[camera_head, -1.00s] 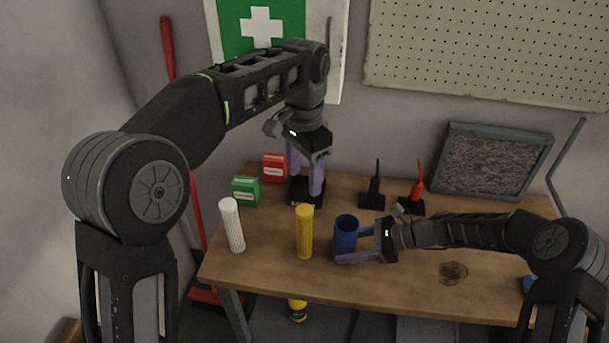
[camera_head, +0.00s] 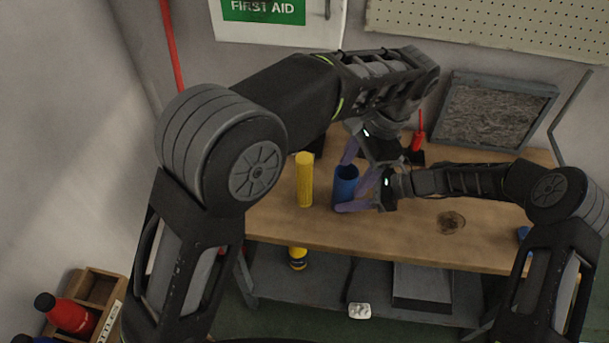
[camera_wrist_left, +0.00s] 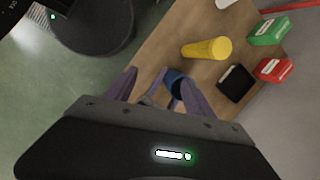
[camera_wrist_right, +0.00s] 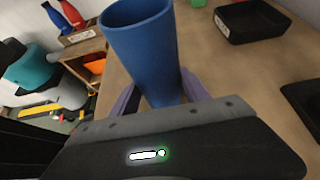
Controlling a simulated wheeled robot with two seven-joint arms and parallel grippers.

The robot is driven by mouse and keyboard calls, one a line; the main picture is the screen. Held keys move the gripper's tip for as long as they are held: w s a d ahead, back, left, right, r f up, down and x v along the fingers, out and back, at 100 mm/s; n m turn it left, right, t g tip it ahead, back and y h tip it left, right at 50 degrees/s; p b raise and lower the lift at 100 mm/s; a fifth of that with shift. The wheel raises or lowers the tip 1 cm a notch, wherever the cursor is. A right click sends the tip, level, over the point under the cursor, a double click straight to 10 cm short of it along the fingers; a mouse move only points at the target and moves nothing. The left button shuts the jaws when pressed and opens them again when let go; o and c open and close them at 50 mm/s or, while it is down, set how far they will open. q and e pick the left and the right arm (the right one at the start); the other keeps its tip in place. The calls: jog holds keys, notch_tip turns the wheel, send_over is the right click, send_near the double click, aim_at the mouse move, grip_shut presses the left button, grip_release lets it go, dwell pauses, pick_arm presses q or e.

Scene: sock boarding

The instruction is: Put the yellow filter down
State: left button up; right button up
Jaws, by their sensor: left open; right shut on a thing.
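The yellow filter (camera_head: 304,180) stands upright on the wooden table, left of the blue cup (camera_head: 345,182), with nothing holding it. It also shows in the left wrist view (camera_wrist_left: 206,48). My left gripper (camera_head: 359,167) is open and empty, beside and above the blue cup, to the right of the filter and apart from it. My right gripper (camera_head: 353,197) is shut on the blue cup, which shows large and upright in the right wrist view (camera_wrist_right: 145,45). The cup's lower part is partly hidden by the fingers.
A green box (camera_wrist_left: 268,31), a red box (camera_wrist_left: 273,69) and a black tray (camera_wrist_left: 236,83) are on the table near the filter. A white cylinder (camera_wrist_left: 225,3) shows at the picture edge. A brown round patch (camera_head: 451,222) lies right. The table front is mostly clear.

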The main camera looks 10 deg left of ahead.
pick_arm(q)
jog(key=s+f+m+t+y, duration=0.2)
jog(key=s+f+m+y, duration=0.25)
jog(key=f, duration=0.25)
jog(key=m+t+y, duration=0.6)
jog(key=m+t, duration=0.4)
jog(key=t, duration=0.1)
send_near(310, 164)
jog(key=x, duration=0.3)
jog(key=shift+s+h, duration=0.1)
jog(key=shift+h, duration=0.15)
jog(key=shift+a, duration=0.1)
jog(key=shift+x, duration=3.45)
